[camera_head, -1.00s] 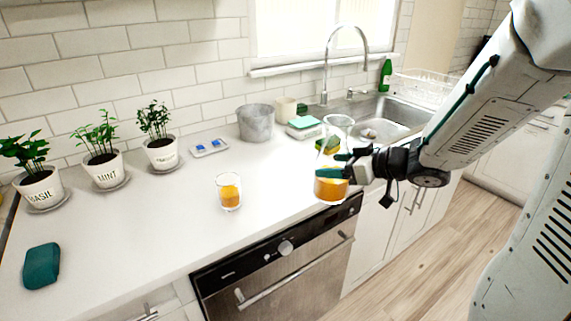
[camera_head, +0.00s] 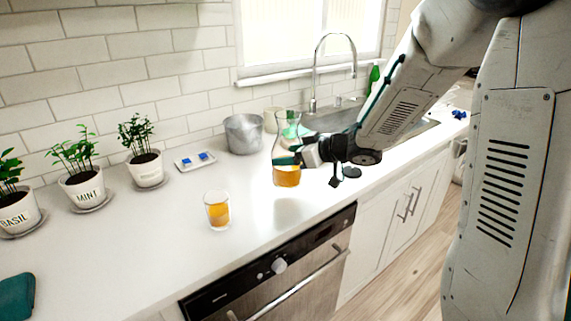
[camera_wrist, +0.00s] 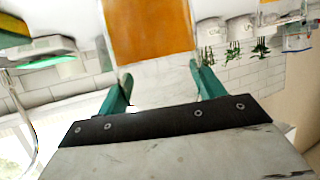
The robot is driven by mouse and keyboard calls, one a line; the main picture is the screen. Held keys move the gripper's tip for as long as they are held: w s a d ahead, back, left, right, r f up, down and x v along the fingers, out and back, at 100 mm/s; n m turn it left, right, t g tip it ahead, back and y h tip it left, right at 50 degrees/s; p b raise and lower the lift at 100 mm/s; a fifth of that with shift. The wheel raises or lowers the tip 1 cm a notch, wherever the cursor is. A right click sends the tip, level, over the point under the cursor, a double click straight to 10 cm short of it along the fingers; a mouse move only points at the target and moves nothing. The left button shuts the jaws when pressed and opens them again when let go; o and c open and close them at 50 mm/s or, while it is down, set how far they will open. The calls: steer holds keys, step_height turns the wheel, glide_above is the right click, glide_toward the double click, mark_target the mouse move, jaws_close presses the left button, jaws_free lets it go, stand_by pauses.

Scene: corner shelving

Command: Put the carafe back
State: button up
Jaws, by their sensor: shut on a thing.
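The carafe (camera_head: 287,176) is clear glass with a narrowed middle and orange liquid in its lower part. My gripper (camera_head: 292,155) is shut on it from the right, with teal fingers at its waist. The carafe is upright, and a soft shadow lies on the counter below it, so it appears held above the surface. In the wrist view its orange liquid (camera_wrist: 149,28) fills the top middle, beyond my two teal fingers. A glass with orange liquid (camera_head: 217,211) stands on the counter to the left of the carafe.
A grey pot (camera_head: 243,134) and a cream cup stand behind the carafe. The sink and faucet (camera_head: 314,75) are behind and to the right. Potted herbs (camera_head: 82,186) and a small tray with blue pieces (camera_head: 195,161) are at left. The white counter (camera_head: 130,245) is clear in front.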

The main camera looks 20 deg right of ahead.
steer(key=shift+w+a, duration=0.3)
steer(key=shift+w, duration=0.5)
steer(key=shift+w+f, duration=0.1)
steer(key=shift+f, duration=1.65)
steer(key=shift+f, duration=0.1)
steer(key=o, duration=1.7)
steer(key=shift+f, duration=0.1)
